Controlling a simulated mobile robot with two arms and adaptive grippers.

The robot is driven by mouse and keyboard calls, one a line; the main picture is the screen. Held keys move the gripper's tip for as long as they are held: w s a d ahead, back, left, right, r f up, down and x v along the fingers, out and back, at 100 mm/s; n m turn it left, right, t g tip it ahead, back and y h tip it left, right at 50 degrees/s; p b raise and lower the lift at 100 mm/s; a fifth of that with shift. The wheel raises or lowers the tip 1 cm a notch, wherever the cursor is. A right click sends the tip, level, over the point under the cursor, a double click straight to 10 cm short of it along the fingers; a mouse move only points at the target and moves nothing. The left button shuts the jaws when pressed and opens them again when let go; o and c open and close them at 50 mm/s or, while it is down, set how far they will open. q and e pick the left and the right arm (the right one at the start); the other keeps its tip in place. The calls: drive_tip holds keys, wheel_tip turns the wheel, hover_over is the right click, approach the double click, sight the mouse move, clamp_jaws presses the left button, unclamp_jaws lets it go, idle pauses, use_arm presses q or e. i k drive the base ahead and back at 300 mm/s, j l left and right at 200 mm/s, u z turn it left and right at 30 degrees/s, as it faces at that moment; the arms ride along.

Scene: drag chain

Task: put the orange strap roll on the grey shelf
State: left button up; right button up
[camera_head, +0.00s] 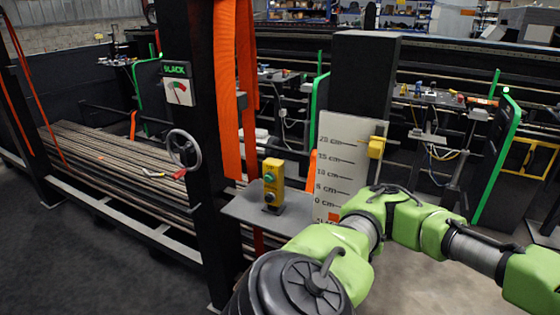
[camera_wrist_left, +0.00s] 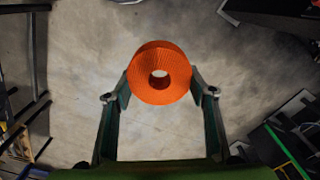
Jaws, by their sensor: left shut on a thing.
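The orange strap roll (camera_wrist_left: 160,75) is held between the two fingers of my left gripper (camera_wrist_left: 160,90) in the left wrist view. The fingers press on its left and right sides, and its round centre hole faces the camera. Pale concrete floor shows behind it. The grey shelf (camera_head: 243,209) juts out beside the black post in the head view, with a yellow button box standing on it. Neither the roll nor either gripper can be made out in the head view. A green arm of mine crosses the lower right there and leaves at the right edge.
Orange straps (camera_head: 226,90) hang down the black post (camera_head: 205,150). A grey handwheel (camera_head: 184,149) sits left of the post.

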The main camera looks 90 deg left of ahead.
sight(250, 201)
drive_tip(key=j+u, duration=0.2)
drive_tip(key=u, duration=0.2)
drive_tip(key=j+u, duration=0.25)
drive_tip(key=u, duration=0.2)
drive_tip(key=j+u, duration=0.25)
drive_tip(key=u, duration=0.15)
drive_tip(key=i+j+u, duration=0.1)
drive_tip(key=u, duration=0.35)
drive_tip(key=i+j+u, duration=0.1)
drive_tip(key=j, duration=0.25)
drive_tip(key=i+j+u, duration=0.1)
drive_tip(key=i+j, duration=0.15)
drive_tip(key=i+j+u, duration=0.1)
drive_tip(key=j, duration=0.35)
drive_tip(key=i, duration=0.1)
